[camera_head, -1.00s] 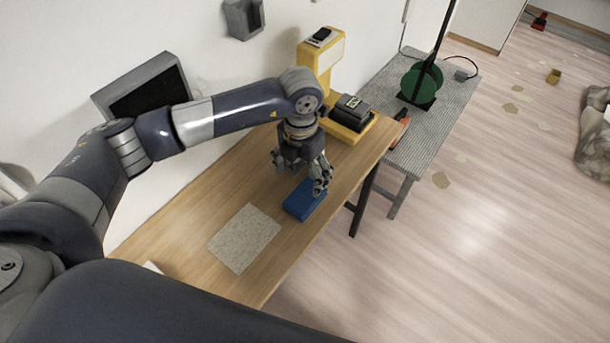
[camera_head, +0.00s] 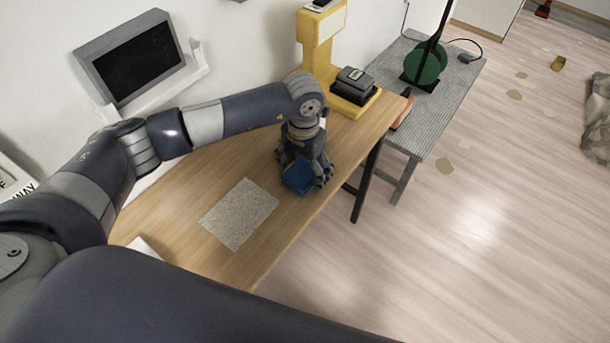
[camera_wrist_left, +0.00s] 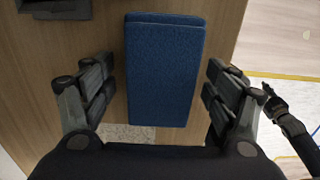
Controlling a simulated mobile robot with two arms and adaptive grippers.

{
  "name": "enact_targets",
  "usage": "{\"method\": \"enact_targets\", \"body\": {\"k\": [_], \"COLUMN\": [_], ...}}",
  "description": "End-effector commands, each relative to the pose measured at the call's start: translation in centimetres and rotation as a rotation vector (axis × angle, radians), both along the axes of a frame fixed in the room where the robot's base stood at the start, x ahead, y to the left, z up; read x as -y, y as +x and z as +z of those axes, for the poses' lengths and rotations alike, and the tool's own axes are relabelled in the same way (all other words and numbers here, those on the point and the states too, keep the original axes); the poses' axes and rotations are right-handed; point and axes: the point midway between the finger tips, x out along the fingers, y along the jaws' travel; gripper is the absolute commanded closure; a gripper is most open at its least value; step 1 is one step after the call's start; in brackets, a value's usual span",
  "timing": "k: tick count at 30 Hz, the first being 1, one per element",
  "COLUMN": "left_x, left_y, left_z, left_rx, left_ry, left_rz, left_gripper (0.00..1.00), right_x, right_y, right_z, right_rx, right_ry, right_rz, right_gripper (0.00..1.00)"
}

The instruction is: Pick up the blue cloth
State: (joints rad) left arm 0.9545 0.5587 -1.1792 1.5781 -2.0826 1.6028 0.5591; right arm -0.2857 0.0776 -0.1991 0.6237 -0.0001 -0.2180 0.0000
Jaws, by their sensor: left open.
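The blue cloth (camera_head: 297,177) is a folded rectangular pad lying on the wooden table, near its front edge. My left gripper (camera_head: 306,180) is right over it, pointing down. In the left wrist view the cloth (camera_wrist_left: 164,70) lies between the two open fingers of the left gripper (camera_wrist_left: 152,95), with a gap on each side. The fingers do not appear closed on it. In the head view the gripper hides part of the cloth. My right gripper does not show clearly in the head view.
A grey speckled sheet (camera_head: 239,214) lies on the wooden table (camera_head: 190,190) left of the cloth. A yellow device (camera_head: 318,45) with a black box (camera_head: 354,82) stands at the table's far end. A grey ridged bench (camera_head: 440,100) adjoins, holding a green reel (camera_head: 424,62).

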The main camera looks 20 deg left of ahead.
Motion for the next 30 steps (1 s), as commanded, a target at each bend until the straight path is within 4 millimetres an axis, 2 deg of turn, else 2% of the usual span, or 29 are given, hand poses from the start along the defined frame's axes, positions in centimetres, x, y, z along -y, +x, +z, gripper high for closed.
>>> {"method": "enact_targets", "body": {"k": [5,11,12,23,30], "left_x": [0.0,0.0,0.0,0.0,0.0], "left_y": [0.0,0.0,0.0,0.0,0.1], "left_z": [0.1,0.1,0.1,0.2,2.2], "left_rx": [0.001,0.001,0.001,0.000,0.004], "left_ry": [0.000,0.000,0.000,0.000,0.000], "left_rz": [0.000,0.000,0.000,0.000,0.001], "left_gripper": [0.20,0.63,0.67,0.67,0.67], "right_x": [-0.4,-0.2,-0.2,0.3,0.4], "right_y": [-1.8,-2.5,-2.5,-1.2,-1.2], "right_z": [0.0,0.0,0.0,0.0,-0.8], "right_rx": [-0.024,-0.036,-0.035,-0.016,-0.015], "right_ry": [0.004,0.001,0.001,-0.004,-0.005], "right_rz": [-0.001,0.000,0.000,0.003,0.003], "right_gripper": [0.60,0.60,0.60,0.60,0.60]}}
